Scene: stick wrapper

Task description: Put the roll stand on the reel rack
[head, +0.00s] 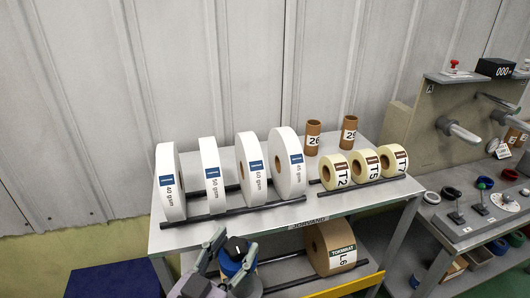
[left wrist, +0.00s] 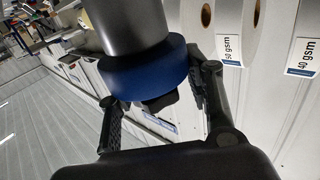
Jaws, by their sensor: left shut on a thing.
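My left gripper (head: 235,247) is at the bottom of the head view, in front of the rack. It is shut on a blue and dark piece (head: 229,264), which I take to be the roll stand. In the left wrist view this piece shows as a thick blue ring (left wrist: 140,75) on a grey cylinder, between the two fingers (left wrist: 155,92). The reel rack (head: 320,208) is a grey table with a lower shelf. White paper rolls (head: 212,175) and smaller cream rolls (head: 336,171) stand upright on its top. My right gripper is not in view.
Black rails (head: 233,212) run along the white rolls. Two brown tubes (head: 313,138) stand behind the cream rolls. A large brown roll (head: 318,243) sits on the lower shelf. A machine bench (head: 480,228) with knobs is at right. A corrugated wall (head: 210,70) is behind.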

